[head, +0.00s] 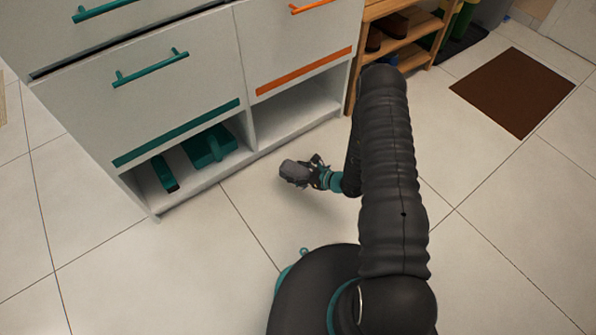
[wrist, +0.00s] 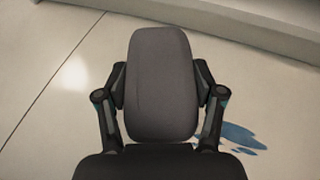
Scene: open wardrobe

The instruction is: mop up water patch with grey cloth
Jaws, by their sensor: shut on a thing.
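My gripper (head: 318,172) is low over the floor in front of the cabinet. It is shut on the grey cloth (head: 294,171), a rounded dark grey bundle. In the wrist view the cloth (wrist: 162,85) stands between the two fingers of my gripper (wrist: 161,80). The blue water patch (wrist: 240,137) lies on the floor at the lower right of the wrist view, beside the right finger and partly hidden by the gripper. The cloth appears apart from the visible water. I cannot make out the patch in the head view; my arm may hide it.
A white cabinet (head: 190,90) with an open bottom shelf stands at the left. Its left bay holds a teal dustpan (head: 208,147); the right bay (head: 290,112) looks empty. A wooden shoe rack (head: 405,50) and brown mat (head: 513,90) are farther right. Tiled floor left is clear.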

